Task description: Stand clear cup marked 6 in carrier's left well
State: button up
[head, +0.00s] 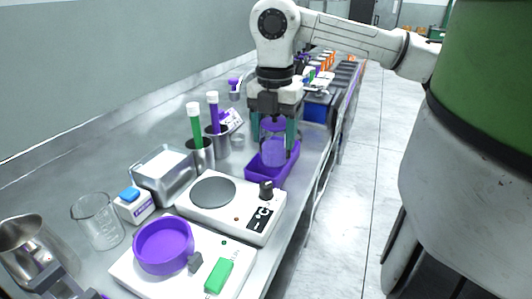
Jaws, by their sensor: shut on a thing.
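My gripper (274,137) points down over the purple carrier (269,180) on the steel bench. Its two green-tipped fingers are shut on a clear cup (273,153), one on each side. The cup is upright and looks purple, with the carrier behind and below it. It is over or inside the carrier; I cannot tell whether its base touches the floor of a well, or which well it is in. The mark on the cup is not readable. The wells and any divider are hidden by the cup and fingers.
A white hotplate (233,204) stands in front of the carrier. Steel holders with a green tube (197,130) and a purple tube (214,113) stand left. A steel tray (163,176), glass beaker (97,220) and purple dish (163,246) are nearer. The bench's right edge is close to the carrier.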

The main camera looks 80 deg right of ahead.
aim_at(267, 152)
jog(key=shift+w+d+f, duration=0.2)
jog(key=shift+w+f, duration=0.4)
jog(key=shift+f, duration=0.15)
jog(key=shift+w+f, duration=0.2)
jog(key=shift+f, duration=1.6)
jog(key=shift+b, duration=0.3)
jog(key=shift+f, duration=0.15)
jog(key=o, duration=1.2)
notch_tip(267, 152, up, 12)
jog(key=shift+r+p, duration=0.2)
jog(key=shift+p, duration=0.6)
